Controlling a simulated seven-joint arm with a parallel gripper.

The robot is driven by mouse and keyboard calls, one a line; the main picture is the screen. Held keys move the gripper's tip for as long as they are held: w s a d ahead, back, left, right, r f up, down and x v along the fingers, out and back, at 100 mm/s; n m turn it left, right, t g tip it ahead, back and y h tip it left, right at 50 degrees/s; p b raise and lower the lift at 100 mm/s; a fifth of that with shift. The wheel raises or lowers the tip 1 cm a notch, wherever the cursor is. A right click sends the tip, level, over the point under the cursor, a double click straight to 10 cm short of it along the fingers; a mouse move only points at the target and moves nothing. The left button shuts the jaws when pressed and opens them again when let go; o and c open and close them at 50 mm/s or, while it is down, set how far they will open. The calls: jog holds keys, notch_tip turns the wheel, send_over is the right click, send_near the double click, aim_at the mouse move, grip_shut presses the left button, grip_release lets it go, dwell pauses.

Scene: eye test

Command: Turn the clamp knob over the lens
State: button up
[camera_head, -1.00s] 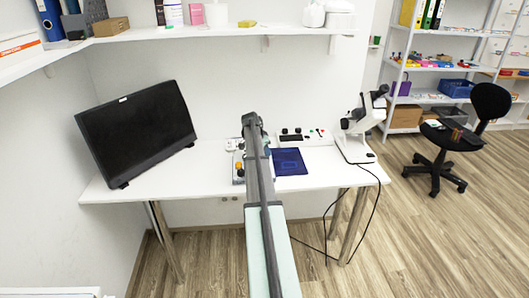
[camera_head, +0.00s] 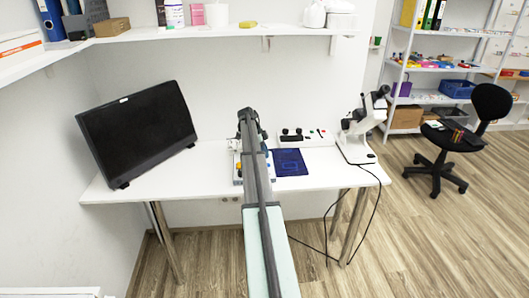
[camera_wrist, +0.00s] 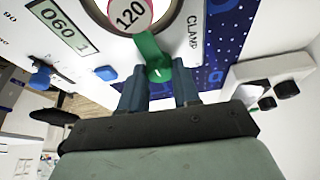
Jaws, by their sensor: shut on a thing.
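The green clamp knob (camera_wrist: 151,55) shows in the camera_wrist view beside the printed word CLAMP on a white device panel (camera_wrist: 205,45). My gripper (camera_wrist: 158,82) is shut on the knob, with one dark finger on each side of its lower part. The top of the disc is cut off by the picture edge. In the camera_head view my arm hides most of the device (camera_head: 237,172), the knob and the gripper.
A display (camera_wrist: 62,27) and blue knobs (camera_wrist: 107,73) sit left of the clamp knob. On the desk (camera_head: 185,180) are a monitor (camera_head: 138,132) at left, a dark blue mat (camera_head: 290,163), a control box (camera_head: 305,139) and a microscope (camera_head: 357,130) at right. A shelf (camera_head: 215,32) hangs above.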

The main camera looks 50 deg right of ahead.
jog(key=shift+m, duration=0.3)
jog(key=o, duration=0.8)
jog(key=shift+c, duration=0.2)
jog(key=v, duration=1.3)
jog(key=shift+w+r, duration=0.2)
jog(key=shift+r, duration=0.2)
